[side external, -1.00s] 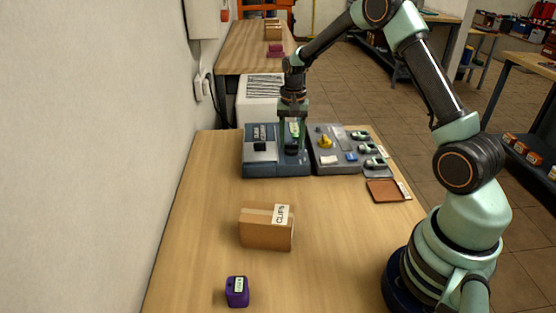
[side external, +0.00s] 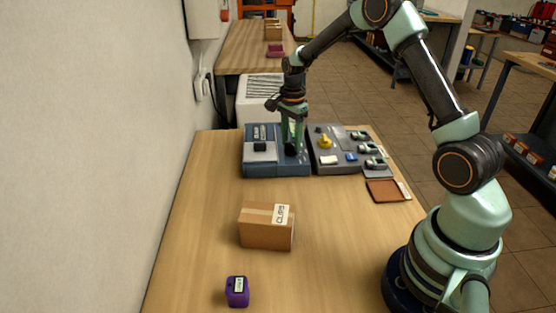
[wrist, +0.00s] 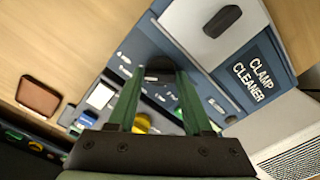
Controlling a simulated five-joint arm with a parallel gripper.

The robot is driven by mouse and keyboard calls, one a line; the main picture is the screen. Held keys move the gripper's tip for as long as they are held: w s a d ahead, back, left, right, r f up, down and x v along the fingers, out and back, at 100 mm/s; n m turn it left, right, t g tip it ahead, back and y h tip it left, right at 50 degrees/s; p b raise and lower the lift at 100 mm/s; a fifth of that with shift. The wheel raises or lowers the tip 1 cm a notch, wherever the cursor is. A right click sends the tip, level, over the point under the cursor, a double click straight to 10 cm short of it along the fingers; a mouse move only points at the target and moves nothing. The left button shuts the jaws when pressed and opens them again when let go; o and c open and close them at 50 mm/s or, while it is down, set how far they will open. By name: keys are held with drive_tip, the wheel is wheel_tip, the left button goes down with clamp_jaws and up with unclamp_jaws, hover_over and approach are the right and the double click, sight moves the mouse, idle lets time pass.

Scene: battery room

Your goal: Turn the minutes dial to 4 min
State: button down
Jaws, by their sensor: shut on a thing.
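The blue-grey clamp cleaner (side external: 258,171) sits at the far end of the wooden table. Its dark round minutes dial (side external: 290,150) is on the right part of its top. In the wrist view the dial (wrist: 160,67) lies between my two green fingertips, with small white marks around it that are too small to read surely. My gripper (side external: 292,144) points down and is shut on the dial; it also shows in the wrist view (wrist: 158,80). The fingers hide much of the dial, and I cannot tell which mark it points at.
A grey panel (side external: 322,168) with a yellow knob (side external: 325,142) and several switches stands close on the right. A brown tray (side external: 385,191) lies beside it. A cardboard box (side external: 266,230) and a purple device (side external: 237,292) stand nearer. The table between is clear.

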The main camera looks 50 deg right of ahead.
sight(291, 144)
drive_tip(key=shift+r+m, duration=0.1)
drive_tip(key=shift+m, duration=0.2)
drive_tip(key=shift+c, duration=1.5)
unclamp_jaws()
wheel_tip(291, 144, up, 12)
